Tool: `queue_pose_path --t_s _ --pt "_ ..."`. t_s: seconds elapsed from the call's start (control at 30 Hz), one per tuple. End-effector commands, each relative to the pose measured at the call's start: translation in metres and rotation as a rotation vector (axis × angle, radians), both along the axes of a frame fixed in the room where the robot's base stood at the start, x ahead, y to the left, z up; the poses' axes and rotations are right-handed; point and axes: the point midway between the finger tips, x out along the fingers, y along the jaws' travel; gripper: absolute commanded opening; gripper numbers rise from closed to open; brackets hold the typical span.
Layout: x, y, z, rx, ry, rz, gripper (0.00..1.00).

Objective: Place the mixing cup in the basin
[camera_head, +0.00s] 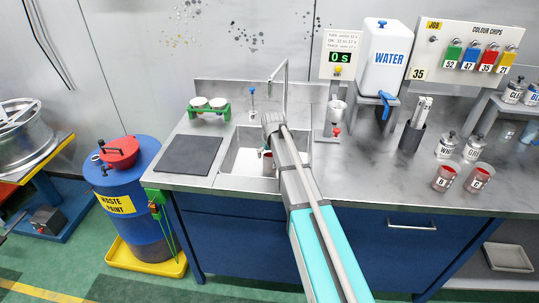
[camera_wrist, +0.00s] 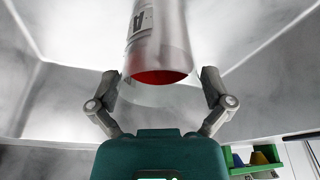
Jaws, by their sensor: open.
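The mixing cup (camera_wrist: 172,35) shows in the wrist view as a clear cup with an "A" label and red at one end. It is between the two spread fingers of my gripper (camera_wrist: 160,78), with a visible gap on each side. The steel basin (camera_head: 241,163) is set in the counter in the head view, and its pale walls surround the cup in the wrist view. In the head view my arm covers the right part of the basin and most of the gripper. A small part of the cup with red (camera_head: 267,154) shows beside the arm.
A tap (camera_head: 286,85) rises behind the basin. A dark mat (camera_head: 190,154) lies left of it, and a green rack (camera_head: 209,110) with white cups stands behind. Two labelled cups with red (camera_head: 445,178) stand at the right.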

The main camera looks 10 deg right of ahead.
Motion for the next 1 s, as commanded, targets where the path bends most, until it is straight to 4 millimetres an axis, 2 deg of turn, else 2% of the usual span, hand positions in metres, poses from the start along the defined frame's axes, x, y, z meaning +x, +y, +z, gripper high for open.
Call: queue_pose_path --t_s 1.0 --pt "-0.024 -0.002 0.088 0.000 0.000 0.000 1.00"
